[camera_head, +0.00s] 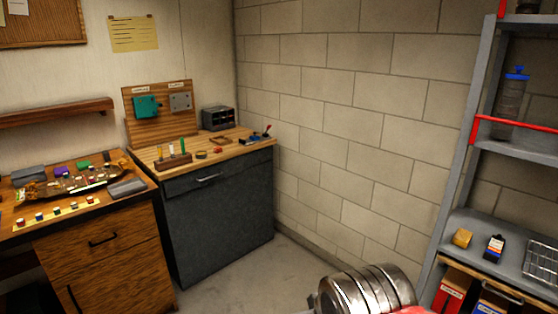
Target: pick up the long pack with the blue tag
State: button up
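A dark, long pack (494,248) with a small label of white, orange and blue lies on the grey shelf at the right. It is small in the picture, so I cannot be sure that its blue part is the tag. A yellow block (462,237) lies just left of it, apart from it. My gripper is not in view.
The shelf rack's grey post (452,190) stands left of the pack. A wire basket (541,261) is right of it. Red and blue boxes (451,290) sit below. A workbench (225,150) and a cluttered wooden desk (95,240) stand left, with clear floor (240,278) in front.

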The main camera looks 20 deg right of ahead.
aim_at(493, 253)
jog(key=z, duration=0.4)
jog(key=i, duration=0.6)
jog(key=z, duration=0.6)
jog(key=i, duration=0.8)
jog(key=z, duration=0.1)
